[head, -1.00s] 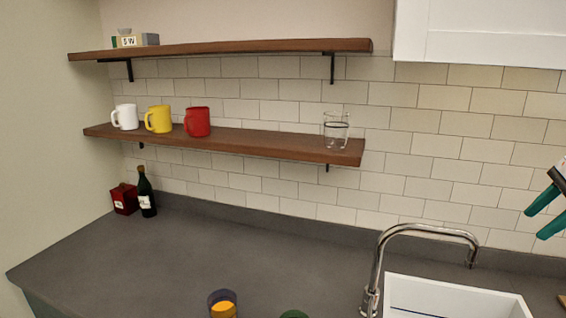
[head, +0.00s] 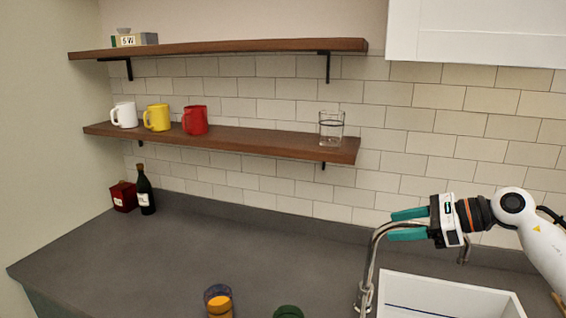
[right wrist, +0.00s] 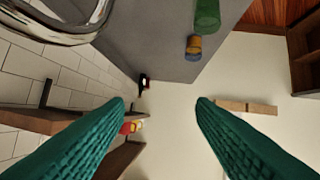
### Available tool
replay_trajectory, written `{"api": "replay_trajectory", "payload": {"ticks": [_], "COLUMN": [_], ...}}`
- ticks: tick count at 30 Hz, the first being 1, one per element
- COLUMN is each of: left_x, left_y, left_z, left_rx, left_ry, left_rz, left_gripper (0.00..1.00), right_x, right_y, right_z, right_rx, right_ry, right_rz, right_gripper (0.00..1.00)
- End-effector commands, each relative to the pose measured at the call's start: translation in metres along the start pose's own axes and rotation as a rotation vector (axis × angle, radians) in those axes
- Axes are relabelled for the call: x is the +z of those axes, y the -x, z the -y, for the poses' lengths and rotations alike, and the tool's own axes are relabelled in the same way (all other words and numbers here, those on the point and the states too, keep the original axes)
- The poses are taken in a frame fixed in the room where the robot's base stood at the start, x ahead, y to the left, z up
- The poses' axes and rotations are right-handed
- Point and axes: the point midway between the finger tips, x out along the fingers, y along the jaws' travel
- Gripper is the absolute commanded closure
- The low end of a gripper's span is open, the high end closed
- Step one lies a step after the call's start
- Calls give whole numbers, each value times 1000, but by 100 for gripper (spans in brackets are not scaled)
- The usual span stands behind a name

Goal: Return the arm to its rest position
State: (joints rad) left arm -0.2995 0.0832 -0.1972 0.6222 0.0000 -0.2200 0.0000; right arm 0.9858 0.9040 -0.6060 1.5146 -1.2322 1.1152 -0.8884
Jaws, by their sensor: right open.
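My right gripper (head: 396,225) comes in from the right in the head view, in front of the tiled wall near the tap. Its two teal fingers point left and are apart, with nothing between them. In the right wrist view the same open fingers (right wrist: 163,112) frame empty space. My left gripper does not show in the head view.
The tap (head: 372,262) overlaps the gripper in the head view, above the white sink (head: 450,296). Shelves hold a white mug (head: 125,114), a yellow mug (head: 158,117), a red mug (head: 195,120) and a glass (head: 331,128). A bottle (head: 146,192) stands on the counter (head: 150,255).

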Motion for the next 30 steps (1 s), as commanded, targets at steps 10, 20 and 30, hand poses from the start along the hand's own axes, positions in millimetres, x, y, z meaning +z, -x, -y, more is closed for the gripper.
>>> {"api": "replay_trajectory", "payload": {"ticks": [10, 20, 30], "left_x": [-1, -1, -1], "left_y": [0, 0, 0], "left_z": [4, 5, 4], "left_rx": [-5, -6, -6], "left_ry": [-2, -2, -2], "left_rz": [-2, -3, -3], "left_gripper": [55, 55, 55], "right_x": [-32, 96, 259], "right_y": [-78, -62, -44], "right_z": [63, 90, 234], "right_rx": [9, 288, -818], "right_ry": [-840, -1977, 2523], "right_rz": [-792, -1269, 1166], "right_gripper": [50, 50, 50]}}
